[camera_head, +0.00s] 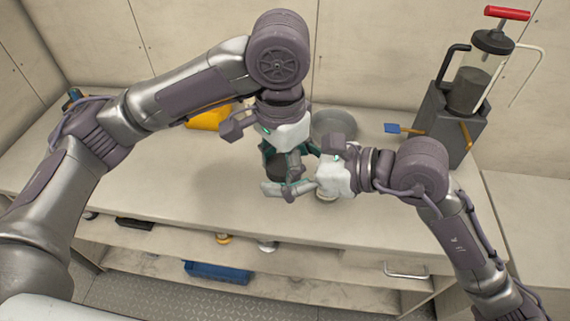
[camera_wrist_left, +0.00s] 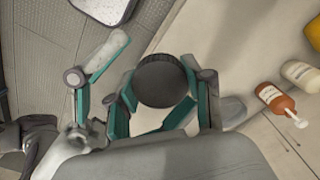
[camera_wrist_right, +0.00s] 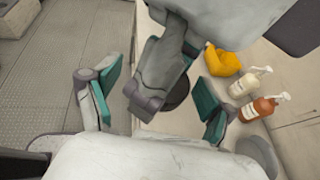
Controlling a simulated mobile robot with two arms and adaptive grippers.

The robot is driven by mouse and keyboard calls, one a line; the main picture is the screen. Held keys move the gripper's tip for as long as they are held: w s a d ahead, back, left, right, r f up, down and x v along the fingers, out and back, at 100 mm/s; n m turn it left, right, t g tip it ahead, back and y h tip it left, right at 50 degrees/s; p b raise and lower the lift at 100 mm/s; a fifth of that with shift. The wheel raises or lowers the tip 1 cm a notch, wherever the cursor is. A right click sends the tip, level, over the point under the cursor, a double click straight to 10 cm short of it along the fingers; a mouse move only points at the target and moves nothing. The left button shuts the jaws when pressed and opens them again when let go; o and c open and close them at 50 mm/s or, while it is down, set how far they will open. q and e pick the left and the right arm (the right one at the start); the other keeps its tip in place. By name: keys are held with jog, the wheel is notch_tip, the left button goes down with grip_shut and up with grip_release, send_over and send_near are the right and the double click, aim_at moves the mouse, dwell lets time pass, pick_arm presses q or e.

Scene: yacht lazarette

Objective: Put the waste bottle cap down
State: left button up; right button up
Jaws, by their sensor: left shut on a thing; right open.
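The cap, a dark round disc with a ridged edge (camera_wrist_left: 160,80), sits between the teal-padded fingers of my left gripper (camera_wrist_left: 163,100), which is shut on it. In the right wrist view the dark disc (camera_wrist_right: 179,92) is partly hidden behind a grey finger. In the head view a dark round thing (camera_head: 272,160) shows below my left gripper, above the bench; whether it touches anything is hidden. My right gripper (camera_wrist_right: 150,92) is open, its fingers spread close around my left gripper's fingers. In the head view the two grippers overlap.
A pale bench top (camera_head: 175,180) runs beneath, clear at left and front. A grey round pan (camera_head: 335,124), yellow cloth (camera_head: 209,118) and blue scraper (camera_head: 392,128) lie behind. A pump unit (camera_head: 450,125) stands right. Brown (camera_wrist_left: 276,100) and cream (camera_wrist_left: 301,73) bottles stand nearby.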

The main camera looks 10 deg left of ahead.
pick_arm(q)
jog(key=w+d+f+m, duration=0.4)
jog(key=f, duration=0.1)
pick_arm(e)
jog(key=v, duration=1.2)
notch_tip(320, 180, up, 5)
jog(key=s+a, duration=0.2)
jog(key=a, duration=0.1)
pick_arm(q)
jog(key=s+a+r+n, duration=0.6)
jog(key=a+r+n, duration=0.1)
jog(key=r, duration=0.3)
jog(key=shift+a, duration=0.5)
pick_arm(e)
jog(key=x, duration=1.1)
jog(key=shift+w+f, duration=0.25)
jog(key=shift+w, duration=0.1)
